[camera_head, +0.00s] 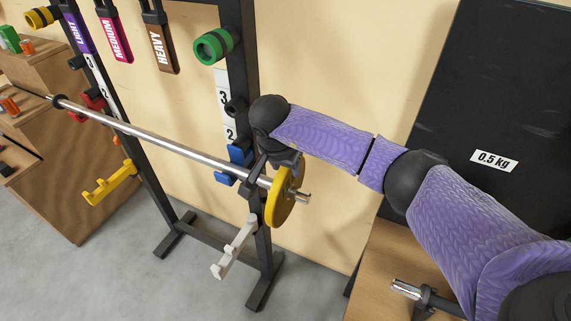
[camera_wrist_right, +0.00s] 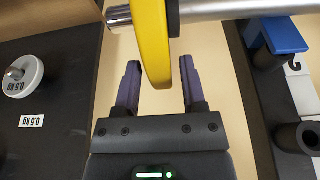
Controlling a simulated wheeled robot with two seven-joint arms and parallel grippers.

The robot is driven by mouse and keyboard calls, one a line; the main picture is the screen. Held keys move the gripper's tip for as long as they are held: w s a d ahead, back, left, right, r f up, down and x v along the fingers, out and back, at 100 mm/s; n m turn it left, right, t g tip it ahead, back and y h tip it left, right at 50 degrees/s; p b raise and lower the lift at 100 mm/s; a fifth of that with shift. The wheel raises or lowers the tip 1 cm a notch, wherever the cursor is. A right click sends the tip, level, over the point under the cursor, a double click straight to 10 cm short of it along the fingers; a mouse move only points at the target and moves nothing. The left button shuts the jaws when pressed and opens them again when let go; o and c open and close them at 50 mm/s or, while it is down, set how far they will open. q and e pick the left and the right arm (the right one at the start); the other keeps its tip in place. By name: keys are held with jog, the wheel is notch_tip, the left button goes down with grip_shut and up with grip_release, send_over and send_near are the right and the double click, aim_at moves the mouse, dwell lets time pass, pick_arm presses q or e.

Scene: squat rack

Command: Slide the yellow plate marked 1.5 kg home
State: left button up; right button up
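The yellow plate (camera_head: 285,198) is on the right end of the silver barbell (camera_head: 165,141), with a short bar stub showing beyond it. In the right wrist view the yellow plate (camera_wrist_right: 151,40) stands edge-on beside a dark collar (camera_wrist_right: 173,18), with little or no gap visible. Its 1.5 kg mark cannot be read. My right gripper (camera_head: 272,165) is at the plate's upper side. In the right wrist view my right gripper (camera_wrist_right: 160,92) is open, fingers on either side of the plate's rim, with gaps on both sides. My left gripper is not in view.
The bar lies across the rack, near a blue hook (camera_head: 236,160) on the right upright (camera_head: 243,75). White (camera_head: 234,250) and yellow (camera_head: 110,184) arms jut out below. A dark board (camera_head: 500,90) labelled 0.5 kg stands right; a white plate (camera_wrist_right: 34,74) hangs there.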

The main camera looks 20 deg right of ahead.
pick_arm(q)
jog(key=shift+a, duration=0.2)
pick_arm(e)
jog(key=shift+r, duration=0.1)
jog(key=shift+s+r+p, duration=0.1)
jog(key=shift+r+p, duration=0.2)
jog(key=shift+p, duration=0.1)
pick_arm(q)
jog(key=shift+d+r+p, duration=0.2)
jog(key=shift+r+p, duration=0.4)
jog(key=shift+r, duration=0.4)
pick_arm(e)
jog(key=shift+s+a+r, duration=0.15)
jog(key=shift+a+r, duration=0.1)
jog(key=shift+r, duration=0.4)
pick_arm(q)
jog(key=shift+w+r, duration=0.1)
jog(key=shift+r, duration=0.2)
pick_arm(e)
jog(key=shift+r, duration=0.3)
jog(key=shift+s+a+r+p, duration=0.15)
jog(key=shift+r+p, duration=0.15)
jog(key=shift+p, duration=0.3)
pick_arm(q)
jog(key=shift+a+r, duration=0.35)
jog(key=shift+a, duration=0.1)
